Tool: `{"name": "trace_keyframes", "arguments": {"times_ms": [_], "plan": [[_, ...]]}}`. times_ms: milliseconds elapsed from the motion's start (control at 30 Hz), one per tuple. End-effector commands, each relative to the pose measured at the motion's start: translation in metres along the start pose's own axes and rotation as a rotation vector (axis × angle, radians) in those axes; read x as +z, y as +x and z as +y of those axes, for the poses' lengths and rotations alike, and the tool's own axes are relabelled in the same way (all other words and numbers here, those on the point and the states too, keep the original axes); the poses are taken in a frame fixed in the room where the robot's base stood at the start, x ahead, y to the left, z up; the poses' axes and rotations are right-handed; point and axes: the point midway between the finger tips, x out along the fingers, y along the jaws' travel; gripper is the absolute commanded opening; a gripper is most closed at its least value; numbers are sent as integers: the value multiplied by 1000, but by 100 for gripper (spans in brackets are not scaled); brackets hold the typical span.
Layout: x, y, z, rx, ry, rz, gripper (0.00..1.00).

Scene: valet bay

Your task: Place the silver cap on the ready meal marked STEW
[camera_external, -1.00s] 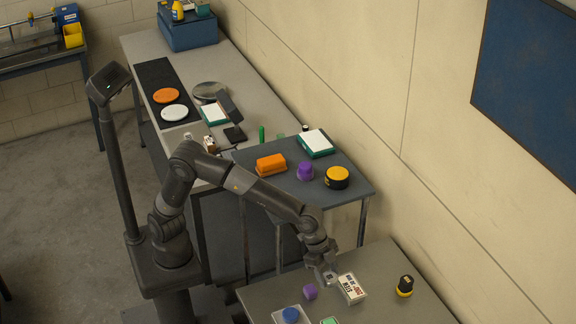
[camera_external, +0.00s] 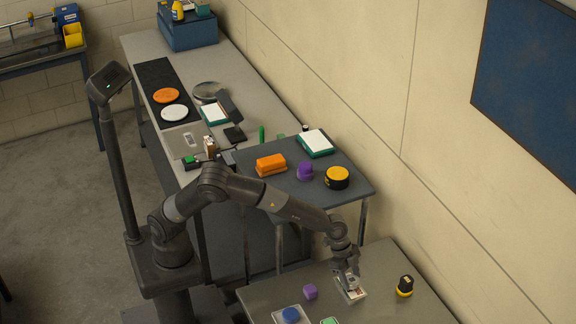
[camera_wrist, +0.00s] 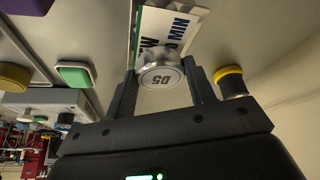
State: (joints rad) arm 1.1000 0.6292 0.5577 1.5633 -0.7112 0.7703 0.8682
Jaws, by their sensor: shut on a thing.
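My gripper (camera_external: 348,276) is over the near grey table, above the ready meal (camera_external: 354,297), a flat pack with a white printed label. In the wrist view my gripper (camera_wrist: 160,82) is shut on the silver cap (camera_wrist: 161,75), a round metal piece with "05" on its face. The ready meal (camera_wrist: 178,32) shows just beyond the cap, with "MIN" and a letter like W legible. The cap and fingers hide part of its label. I cannot tell whether the cap touches the pack.
On the near table (camera_external: 262,294) stand a purple block (camera_external: 310,291), a tray with a blue round piece (camera_external: 291,314), a green piece (camera_external: 330,321) and a black-and-yellow piece (camera_external: 405,286). The wall borders the table.

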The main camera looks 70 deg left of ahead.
Motion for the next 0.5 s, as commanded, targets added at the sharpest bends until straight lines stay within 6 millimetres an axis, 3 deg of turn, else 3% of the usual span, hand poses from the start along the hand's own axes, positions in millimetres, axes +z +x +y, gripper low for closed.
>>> {"name": "trace_keyframes", "arguments": {"times_ms": [467,500], "plan": [[4,11,0,-1,-1,2,27],[4,10,0,-1,0,2,53]]}}
